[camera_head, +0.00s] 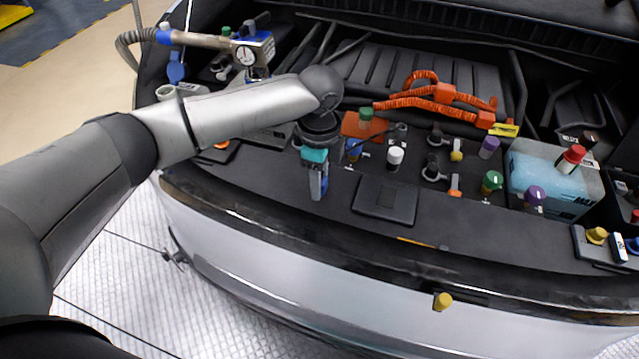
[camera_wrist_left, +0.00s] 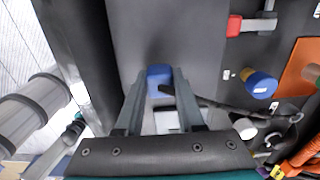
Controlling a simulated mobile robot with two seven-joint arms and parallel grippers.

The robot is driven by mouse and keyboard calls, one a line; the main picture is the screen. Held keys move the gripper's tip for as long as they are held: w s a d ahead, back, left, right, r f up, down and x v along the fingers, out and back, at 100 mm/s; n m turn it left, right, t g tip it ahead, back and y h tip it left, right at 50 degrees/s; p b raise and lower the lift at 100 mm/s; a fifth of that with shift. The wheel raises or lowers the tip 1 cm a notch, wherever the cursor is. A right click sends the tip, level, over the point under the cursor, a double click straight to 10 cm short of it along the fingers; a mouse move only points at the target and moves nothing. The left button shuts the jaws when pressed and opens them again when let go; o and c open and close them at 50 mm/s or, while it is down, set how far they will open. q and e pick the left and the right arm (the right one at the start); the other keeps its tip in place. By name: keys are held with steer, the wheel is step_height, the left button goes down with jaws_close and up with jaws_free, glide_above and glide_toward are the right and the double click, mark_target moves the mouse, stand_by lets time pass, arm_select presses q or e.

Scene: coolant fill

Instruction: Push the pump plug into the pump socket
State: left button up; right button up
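My left gripper (camera_head: 318,190) hangs over the front edge of the engine bay, pointing down. In the left wrist view its two fingers (camera_wrist_left: 158,88) close in on a blue plug (camera_wrist_left: 159,76) with a pale part behind it. A black cable leads from the plug to the right. The gripper looks shut on this plug, which I take for the pump plug; in the head view it is mostly hidden by the fingers. I cannot tell which fitting is the pump socket. My right gripper is not in view.
A flat black cover (camera_head: 385,199) lies right of the gripper. A white cap (camera_head: 395,156) and an orange block (camera_head: 362,125) stand behind. Orange hoses (camera_head: 430,97), a pale blue tank (camera_head: 548,178) and a gauge unit (camera_head: 250,55) are farther off.

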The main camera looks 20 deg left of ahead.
arm_select(q)
jaws_close()
